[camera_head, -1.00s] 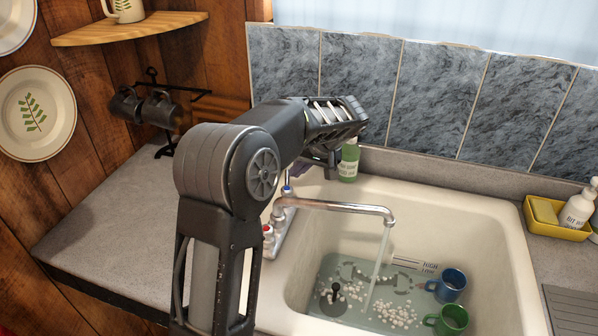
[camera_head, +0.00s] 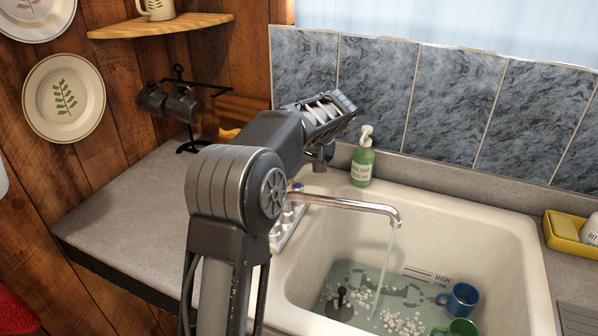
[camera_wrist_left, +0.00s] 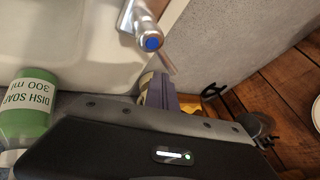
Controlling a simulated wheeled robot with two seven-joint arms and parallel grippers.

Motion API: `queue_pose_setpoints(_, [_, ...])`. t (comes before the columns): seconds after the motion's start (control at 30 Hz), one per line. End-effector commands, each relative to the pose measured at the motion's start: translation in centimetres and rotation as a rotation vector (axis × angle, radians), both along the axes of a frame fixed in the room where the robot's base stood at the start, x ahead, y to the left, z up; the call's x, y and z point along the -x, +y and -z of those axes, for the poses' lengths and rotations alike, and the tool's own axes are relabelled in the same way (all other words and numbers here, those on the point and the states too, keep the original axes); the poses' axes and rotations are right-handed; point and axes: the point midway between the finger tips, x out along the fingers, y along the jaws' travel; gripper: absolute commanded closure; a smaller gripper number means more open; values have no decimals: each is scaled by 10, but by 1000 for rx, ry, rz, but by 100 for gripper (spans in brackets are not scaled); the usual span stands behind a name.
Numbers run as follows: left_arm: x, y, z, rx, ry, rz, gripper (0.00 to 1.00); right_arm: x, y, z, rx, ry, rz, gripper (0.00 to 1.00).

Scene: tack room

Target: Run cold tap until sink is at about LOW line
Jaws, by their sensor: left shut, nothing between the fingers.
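The cold tap handle with its blue cap (camera_head: 297,187) sits behind the spout (camera_head: 350,203); its blue end also shows in the left wrist view (camera_wrist_left: 151,43). A thin stream of water (camera_head: 388,255) runs from the spout into the cream sink (camera_head: 480,235). Shallow water (camera_head: 375,300) covers the sink floor. The HIGH and LOW marks (camera_head: 430,277) are on the far inner wall, with the water's edge close to the lower one. My left gripper (camera_wrist_left: 157,88) is shut and empty, apart from the blue cap. My arm hides its fingers in the head view.
A green dish soap bottle (camera_head: 362,165) stands behind the sink. A blue mug (camera_head: 460,300) and a green mug (camera_head: 456,328) are in the sink. A mug rack (camera_head: 180,105) stands at the back left. The left counter (camera_head: 125,210) is clear.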

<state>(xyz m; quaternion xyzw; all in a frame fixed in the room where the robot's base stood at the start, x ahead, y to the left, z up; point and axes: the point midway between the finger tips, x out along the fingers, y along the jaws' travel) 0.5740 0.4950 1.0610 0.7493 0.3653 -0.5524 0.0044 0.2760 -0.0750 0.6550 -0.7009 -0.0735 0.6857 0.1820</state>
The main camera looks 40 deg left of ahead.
Motion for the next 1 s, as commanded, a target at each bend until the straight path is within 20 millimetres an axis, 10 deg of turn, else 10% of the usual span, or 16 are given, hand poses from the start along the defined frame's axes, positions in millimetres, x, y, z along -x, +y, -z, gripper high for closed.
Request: queue_pose_setpoints(1.0, [10,6,0,0,0,-40,100,-1,0,6,-2,-3,0,64])
